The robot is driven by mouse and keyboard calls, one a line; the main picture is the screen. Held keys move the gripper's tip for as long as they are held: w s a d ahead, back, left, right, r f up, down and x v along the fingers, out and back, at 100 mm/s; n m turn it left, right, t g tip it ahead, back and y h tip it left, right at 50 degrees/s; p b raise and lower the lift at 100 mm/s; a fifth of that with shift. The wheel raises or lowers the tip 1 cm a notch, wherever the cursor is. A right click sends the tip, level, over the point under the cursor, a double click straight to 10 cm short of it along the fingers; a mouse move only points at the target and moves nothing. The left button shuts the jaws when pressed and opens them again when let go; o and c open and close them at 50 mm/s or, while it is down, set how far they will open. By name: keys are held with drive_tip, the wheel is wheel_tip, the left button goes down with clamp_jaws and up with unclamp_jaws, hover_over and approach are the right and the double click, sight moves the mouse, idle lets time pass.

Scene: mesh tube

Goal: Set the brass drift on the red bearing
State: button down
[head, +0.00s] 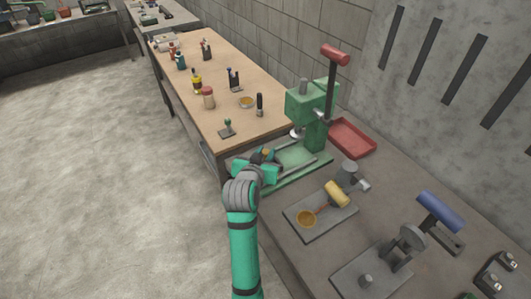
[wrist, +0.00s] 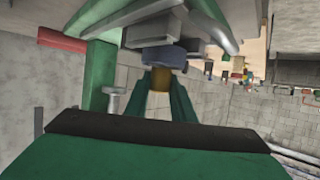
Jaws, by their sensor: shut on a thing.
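My gripper (head: 264,160) is above the front left part of the green press (head: 312,106), close to its base. In the wrist view its green fingers (wrist: 160,88) are shut on a small brass piece (wrist: 159,103), which I take for the brass drift. The drift shows only as a small brownish spot in the head view (head: 267,153). A dark blue-grey round thing (wrist: 163,57) lies beyond the fingers in the wrist view; I cannot tell whether they touch. I cannot make out a red bearing in either view; it may be hidden by my gripper or the press.
The press has a tall lever with a red grip (head: 334,54). A red tray (head: 352,138) lies to its right. A wooden table (head: 215,65) with several small items stands behind.

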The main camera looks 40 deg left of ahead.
drive_tip(key=c, duration=1.4)
unclamp_jaws()
drive_tip(key=shift+f, duration=0.1)
drive_tip(key=shift+c, duration=0.2)
drive_tip(key=v, duration=1.1)
drive_tip(key=shift+w, duration=0.15)
